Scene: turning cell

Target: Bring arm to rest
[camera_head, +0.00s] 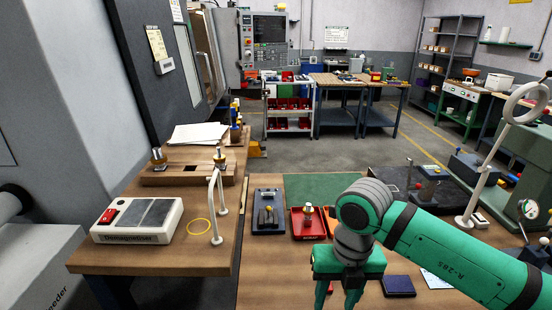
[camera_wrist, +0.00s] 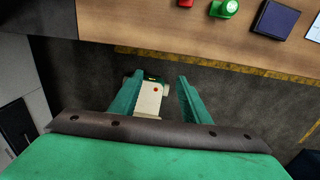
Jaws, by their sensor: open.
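My gripper (camera_head: 339,290) is at the end of my green arm, pointing down over the near part of the wooden bench (camera_head: 262,285) in the head view. In the wrist view my gripper (camera_wrist: 158,88) has its two green fingers spread apart, with nothing held between them. The dark floor (camera_wrist: 85,80) lies below the fingers there, and the bench edge is at the top of that view. The arm reaches in from the lower right and hides part of the bench.
A red tray (camera_head: 308,224), a dark tray (camera_head: 268,219) and a dark blue box (camera_head: 398,286) lie on the bench near my arm. A ring-topped stand (camera_head: 485,170) rises at the right. A demagnetiser (camera_head: 138,220) sits on the left bench.

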